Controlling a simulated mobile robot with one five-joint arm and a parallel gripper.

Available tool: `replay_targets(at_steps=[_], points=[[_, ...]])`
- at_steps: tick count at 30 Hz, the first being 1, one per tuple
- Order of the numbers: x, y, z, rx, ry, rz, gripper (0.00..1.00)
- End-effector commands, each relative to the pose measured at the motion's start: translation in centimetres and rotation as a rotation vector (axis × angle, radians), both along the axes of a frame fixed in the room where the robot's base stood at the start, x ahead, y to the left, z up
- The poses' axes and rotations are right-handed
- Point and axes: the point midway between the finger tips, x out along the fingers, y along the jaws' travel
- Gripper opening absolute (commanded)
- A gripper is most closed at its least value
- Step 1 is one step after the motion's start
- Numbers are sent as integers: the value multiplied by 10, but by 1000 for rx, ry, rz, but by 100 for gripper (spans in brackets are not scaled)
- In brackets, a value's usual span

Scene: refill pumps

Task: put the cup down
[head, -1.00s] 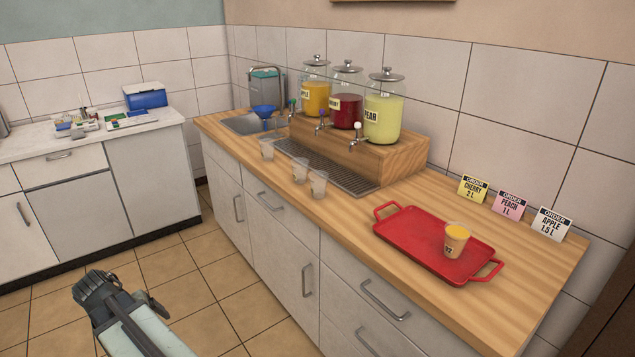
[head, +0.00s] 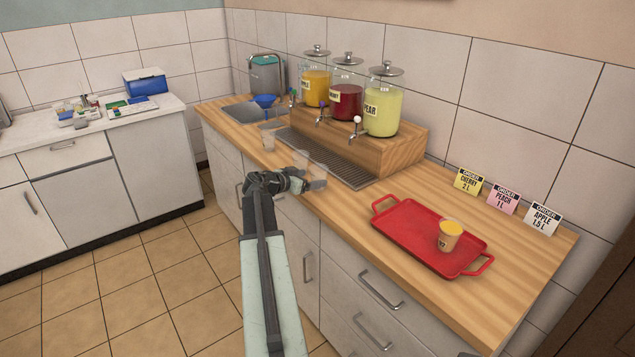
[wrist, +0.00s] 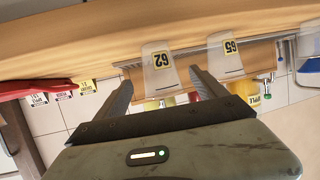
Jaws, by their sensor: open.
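A clear cup of orange liquid (head: 450,236) stands upright on the red tray (head: 405,243). Clear empty cups stand along the counter's front edge. One (head: 268,139) shows plainly; the two nearer ones are partly hidden by my gripper (head: 288,183) in the head view. My gripper is open and empty at the counter's front edge. In the upside-down wrist view, a cup marked 62 (wrist: 160,72) appears in the gap between the spread fingers, and a cup marked 65 (wrist: 226,56) is to its right. I cannot tell if the fingers touch the 62 cup.
Jars of apple (head: 316,90), red and pear (head: 381,112) drink stand on a wooden step with taps, above a drip grate (head: 325,160). A blue funnel (head: 264,101) is near the sink. Three order cards (head: 501,196) stand behind the tray. Counter right of the tray is clear.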

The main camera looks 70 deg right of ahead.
Motion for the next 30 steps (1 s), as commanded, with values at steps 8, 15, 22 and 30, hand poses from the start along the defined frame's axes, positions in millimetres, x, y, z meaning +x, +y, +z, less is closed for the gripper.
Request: replay_targets(at_steps=[8, 15, 22, 30], points=[[-8, -28, -10, 1, 0, -1, 81], [-16, -46, -15, 1, 1, 2, 81], [-16, -45, -15, 1, 1, 2, 48], [-15, -45, -15, 1, 1, 3, 12]])
